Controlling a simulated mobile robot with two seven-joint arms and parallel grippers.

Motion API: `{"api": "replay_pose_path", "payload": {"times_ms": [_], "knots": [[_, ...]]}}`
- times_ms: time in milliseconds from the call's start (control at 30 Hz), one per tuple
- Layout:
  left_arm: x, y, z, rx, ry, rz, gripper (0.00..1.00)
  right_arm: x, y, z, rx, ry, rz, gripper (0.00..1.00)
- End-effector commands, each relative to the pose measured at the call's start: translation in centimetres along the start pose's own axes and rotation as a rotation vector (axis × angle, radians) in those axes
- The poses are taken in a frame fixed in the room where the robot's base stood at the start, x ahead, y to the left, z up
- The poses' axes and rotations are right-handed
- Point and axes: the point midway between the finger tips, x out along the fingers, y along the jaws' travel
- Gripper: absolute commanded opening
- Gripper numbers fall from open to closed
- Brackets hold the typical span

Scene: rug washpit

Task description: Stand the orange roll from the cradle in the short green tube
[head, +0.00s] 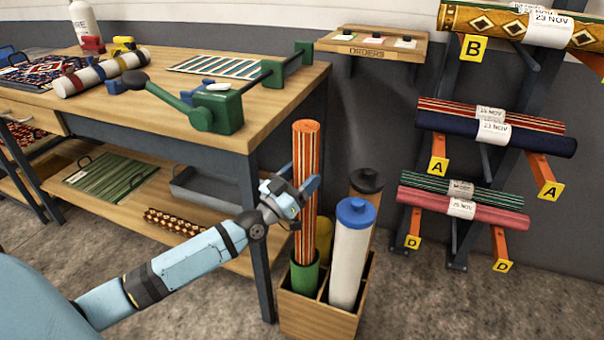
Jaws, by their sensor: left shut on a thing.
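The green tube stands in the front left compartment of a wooden box (318,315) on the floor. My right gripper is not in view.
A white tube with a blue cap (350,250) and a tube with a black cap (366,181) stand in the same box. The workbench (285,112) is close on the left. Wall racks with several rolls (495,135) are on the right.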

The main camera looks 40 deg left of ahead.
Motion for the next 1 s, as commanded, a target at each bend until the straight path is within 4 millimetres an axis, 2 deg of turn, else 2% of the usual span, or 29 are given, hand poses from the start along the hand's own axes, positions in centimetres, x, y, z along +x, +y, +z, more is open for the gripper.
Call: {"api": "replay_pose_path", "payload": {"times_ms": [400, 1000], "knots": [[-1.3, 0.0, 3.1, 0.001, 0.002, -0.001, 0.21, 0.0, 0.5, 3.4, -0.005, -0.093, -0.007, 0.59], [-3.0, 0.0, 7.4, 0.0, 0.002, -0.001, 0.21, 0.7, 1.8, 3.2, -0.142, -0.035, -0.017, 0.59]]}}
